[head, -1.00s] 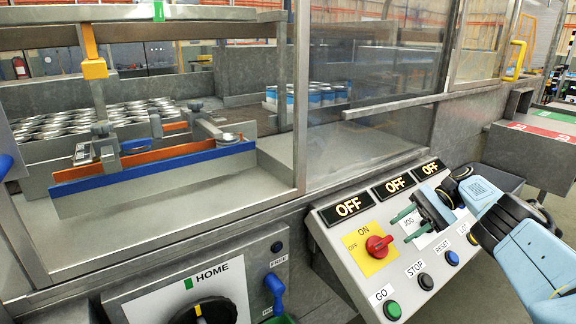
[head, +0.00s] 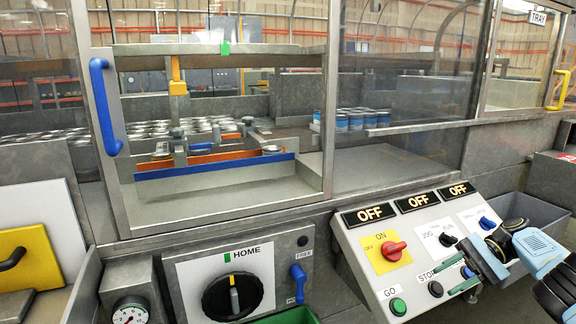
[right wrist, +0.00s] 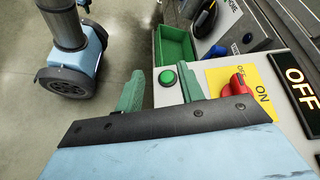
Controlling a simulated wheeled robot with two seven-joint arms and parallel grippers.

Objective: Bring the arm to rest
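My right gripper (head: 457,274) reaches in from the right over the lower right part of the sloped control panel (head: 378,272). Its two green fingers are apart with nothing between them. In the right wrist view the gripper (right wrist: 160,90) also shows open and empty, with the panel's green button (right wrist: 167,78) seen between or just beyond the fingers. Whether the fingers touch the panel I cannot tell; they appear above it. My left gripper is not in view.
The panel has a red knob (head: 393,249), a GO button (head: 397,306) and OFF displays (head: 369,214). Left of it are a HOME dial (head: 233,296) and blue lever (head: 298,281). A glazed guard door with a blue handle (head: 104,105) stands behind. A grey bin (head: 543,213) sits at right.

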